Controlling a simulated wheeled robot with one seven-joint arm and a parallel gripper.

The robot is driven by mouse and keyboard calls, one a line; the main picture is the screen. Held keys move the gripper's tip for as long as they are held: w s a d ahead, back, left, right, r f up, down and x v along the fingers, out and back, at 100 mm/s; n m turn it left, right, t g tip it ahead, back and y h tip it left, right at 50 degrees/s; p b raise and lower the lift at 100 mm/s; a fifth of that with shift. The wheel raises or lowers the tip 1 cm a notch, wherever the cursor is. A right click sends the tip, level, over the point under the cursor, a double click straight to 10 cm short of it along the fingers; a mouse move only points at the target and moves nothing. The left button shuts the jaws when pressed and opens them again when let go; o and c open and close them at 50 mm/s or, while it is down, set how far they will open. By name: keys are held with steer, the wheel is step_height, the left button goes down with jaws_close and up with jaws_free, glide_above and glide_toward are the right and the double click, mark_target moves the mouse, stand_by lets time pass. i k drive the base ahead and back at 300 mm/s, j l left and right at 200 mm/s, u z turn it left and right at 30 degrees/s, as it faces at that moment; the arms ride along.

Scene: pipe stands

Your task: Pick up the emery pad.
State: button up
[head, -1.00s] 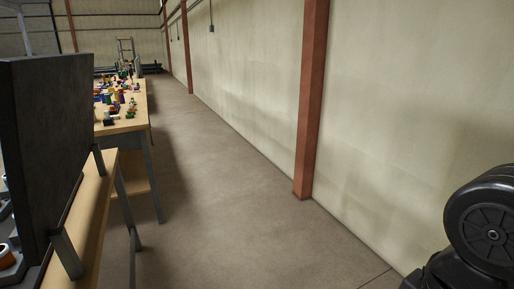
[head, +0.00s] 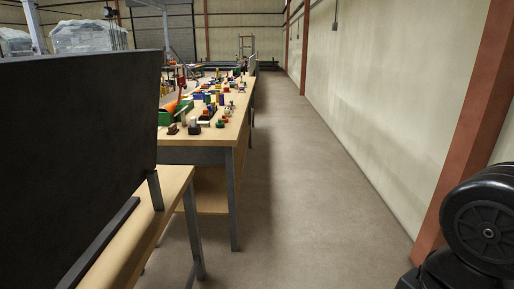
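I cannot make out an emery pad in the head view. Several small coloured items (head: 212,98) stand on the far wooden table (head: 190,142), too small to tell apart. My gripper is not in view; only a black part of my arm shows at the lower right.
A large dark panel (head: 75,150) stands on a nearer wooden table (head: 150,225) at the left and hides much behind it. A clear floor aisle (head: 310,200) runs between the tables and the right wall. A red-brown post (head: 478,110) stands at the wall on the right.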

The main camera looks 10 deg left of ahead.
mark_target(172, 130)
steer(key=i+u, duration=0.35)
steer(key=i, duration=0.15)
steer(key=i+l+u, duration=0.15)
steer(key=i+u, duration=0.2)
steer(key=i, duration=0.15)
steer(key=i+l+u, duration=0.7)
steer(key=i, duration=0.2)
steer(key=i+l+u, duration=0.4)
steer(key=u, duration=0.2)
steer(key=i+l+u, duration=0.15)
steer(key=l+u, duration=0.15)
steer(key=i+l+u, duration=0.1)
steer(key=l+u, duration=0.55)
steer(key=l, duration=0.15)
steer(key=i+l+u, duration=0.1)
steer(key=l+u, duration=0.2)
steer(key=i+l+u, duration=0.1)
steer(key=i+l, duration=0.15)
steer(key=i+l+u, duration=0.1)
steer(key=i+l, duration=0.15)
steer(key=l, duration=0.2)
